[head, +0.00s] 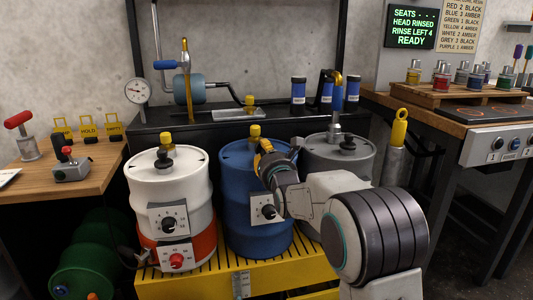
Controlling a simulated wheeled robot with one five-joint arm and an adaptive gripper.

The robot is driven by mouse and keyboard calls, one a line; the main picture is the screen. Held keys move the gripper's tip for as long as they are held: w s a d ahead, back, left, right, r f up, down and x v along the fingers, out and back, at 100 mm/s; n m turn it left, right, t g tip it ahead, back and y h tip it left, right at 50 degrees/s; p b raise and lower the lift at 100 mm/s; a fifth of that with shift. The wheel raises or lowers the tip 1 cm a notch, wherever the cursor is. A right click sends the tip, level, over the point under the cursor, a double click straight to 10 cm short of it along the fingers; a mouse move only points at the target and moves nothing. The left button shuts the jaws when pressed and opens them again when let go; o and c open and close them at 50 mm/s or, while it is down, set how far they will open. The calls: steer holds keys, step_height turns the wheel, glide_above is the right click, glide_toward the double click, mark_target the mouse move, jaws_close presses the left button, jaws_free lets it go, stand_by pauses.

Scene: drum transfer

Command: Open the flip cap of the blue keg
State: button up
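The blue keg (237,190) stands upright between a white keg and a grey keg, with a small dial box (264,209) on its front. A yellow-topped fitting (254,132) rises from the back of its lid. My gripper (264,149) is at the right part of the blue keg's lid, just right of and in front of that fitting. My arm comes in from the lower right and covers the keg's right side. The flip cap cannot be made out; the gripper seems to hide that part of the lid. The fingers are too small and overlapped to show their opening.
The white keg (146,193) and grey keg (361,170) stand close on either side, on a yellow slatted platform (205,287). A black bench (215,134) with a gauge, bottles and a tap lies behind. Wooden tables (78,172) flank left and right.

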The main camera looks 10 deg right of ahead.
jaws_close()
steer(key=shift+s+f+t, duration=0.15)
steer(key=shift+t, duration=0.6)
steer(key=shift+s+f+t, duration=0.15)
steer(key=shift+t, duration=0.6)
steer(key=o, duration=0.6)
jaws_free()
